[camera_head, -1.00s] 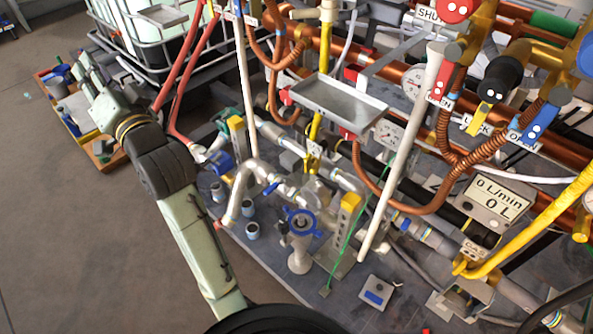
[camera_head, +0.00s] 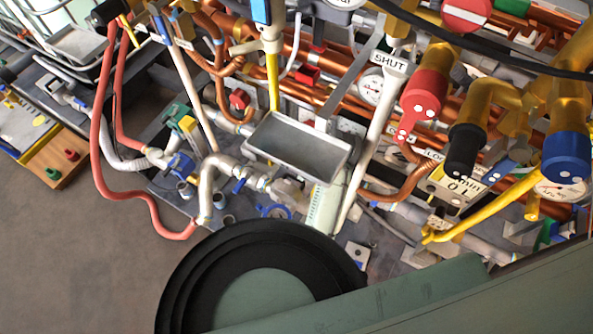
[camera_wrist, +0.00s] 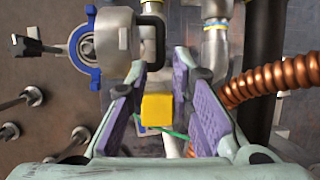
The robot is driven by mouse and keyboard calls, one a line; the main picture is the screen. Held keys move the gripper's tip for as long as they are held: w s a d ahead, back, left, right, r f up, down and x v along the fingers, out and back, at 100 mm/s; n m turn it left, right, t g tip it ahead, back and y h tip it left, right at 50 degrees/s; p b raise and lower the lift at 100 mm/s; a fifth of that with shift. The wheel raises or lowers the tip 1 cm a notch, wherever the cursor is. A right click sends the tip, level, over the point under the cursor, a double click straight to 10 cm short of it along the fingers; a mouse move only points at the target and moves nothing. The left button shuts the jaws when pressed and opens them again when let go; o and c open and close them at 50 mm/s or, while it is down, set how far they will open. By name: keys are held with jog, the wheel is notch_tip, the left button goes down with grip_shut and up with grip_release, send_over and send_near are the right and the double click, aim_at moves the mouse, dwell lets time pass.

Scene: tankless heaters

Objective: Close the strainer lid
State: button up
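In the wrist view, the strainer is a grey metal body (camera_wrist: 112,40) with a blue ring (camera_wrist: 78,50) at its left end. I cannot clearly tell the lid from the ring, or how far open it is. In the head view, part of the blue ring (camera_head: 273,211) shows just above my dark arm joint, which hides what lies below. My gripper (camera_wrist: 161,72) is open, with purple pads apart. It points down to the right of the strainer. A yellow block (camera_wrist: 156,109) appears between the fingers, with no clear contact.
A copper corrugated hose (camera_wrist: 275,82) lies right of my gripper. In the head view, a metal tray (camera_head: 298,148) and a white pole (camera_head: 368,140) stand close by. A red hose (camera_head: 104,130) loops at left. Valves with red (camera_head: 424,93) and blue (camera_head: 566,157) handles crowd the right.

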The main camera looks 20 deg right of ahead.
aim_at(296, 177)
jog(key=x, duration=0.8)
jog(key=shift+f+p, duration=0.1)
jog(key=shift+p, duration=0.3)
jog(key=shift+w, duration=0.1)
grip_shut()
